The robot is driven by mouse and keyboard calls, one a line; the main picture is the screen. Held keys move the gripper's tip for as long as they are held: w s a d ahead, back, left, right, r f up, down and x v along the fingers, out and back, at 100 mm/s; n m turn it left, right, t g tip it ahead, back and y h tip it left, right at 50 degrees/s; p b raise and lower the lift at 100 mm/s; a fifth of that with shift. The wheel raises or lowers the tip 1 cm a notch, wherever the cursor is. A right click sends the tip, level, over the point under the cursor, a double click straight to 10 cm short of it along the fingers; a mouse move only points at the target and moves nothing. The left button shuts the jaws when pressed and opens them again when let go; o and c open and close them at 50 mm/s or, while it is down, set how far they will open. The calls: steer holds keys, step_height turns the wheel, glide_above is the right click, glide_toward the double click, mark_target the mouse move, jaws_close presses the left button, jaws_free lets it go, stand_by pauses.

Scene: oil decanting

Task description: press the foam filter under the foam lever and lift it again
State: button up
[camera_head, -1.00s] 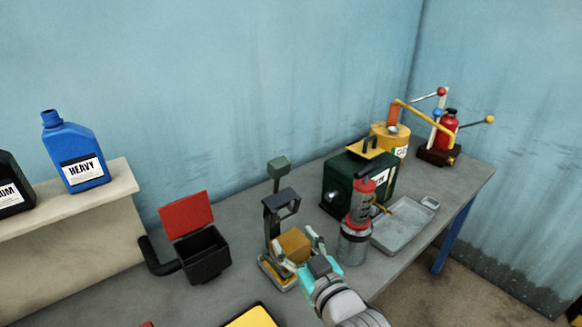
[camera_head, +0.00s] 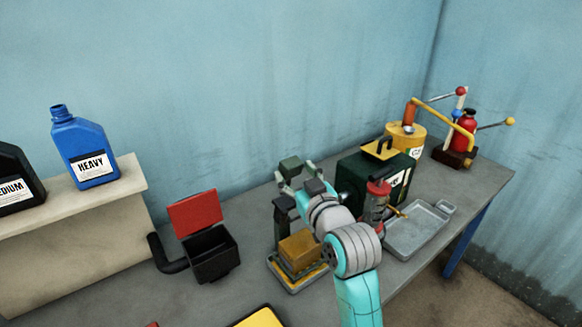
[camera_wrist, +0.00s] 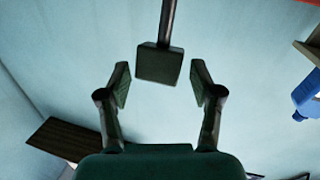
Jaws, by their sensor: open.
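The foam filter (camera_head: 299,249) is an orange-brown block. It sits in the press stand, over a shallow tray (camera_head: 296,284) with a yellow edge. The foam lever rises behind it and ends in a dark green block handle (camera_head: 291,165), which also shows in the wrist view (camera_wrist: 159,65). My gripper (camera_head: 294,175) is open at the handle, above the foam. In the wrist view its two fingers stand left and right of the handle, with gaps on both sides. My wrist hides part of the stand.
A black bin with a red lid (camera_head: 194,211) stands left of the press. A green machine (camera_head: 360,185), a red-capped cylinder (camera_head: 377,188) and a grey tray (camera_head: 418,232) stand to the right. A blue HEAVY bottle (camera_head: 84,148) is on the shelf at left.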

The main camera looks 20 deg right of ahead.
steer(key=shift+w+a, duration=0.15)
steer(key=shift+w, duration=1.55)
jaws_close()
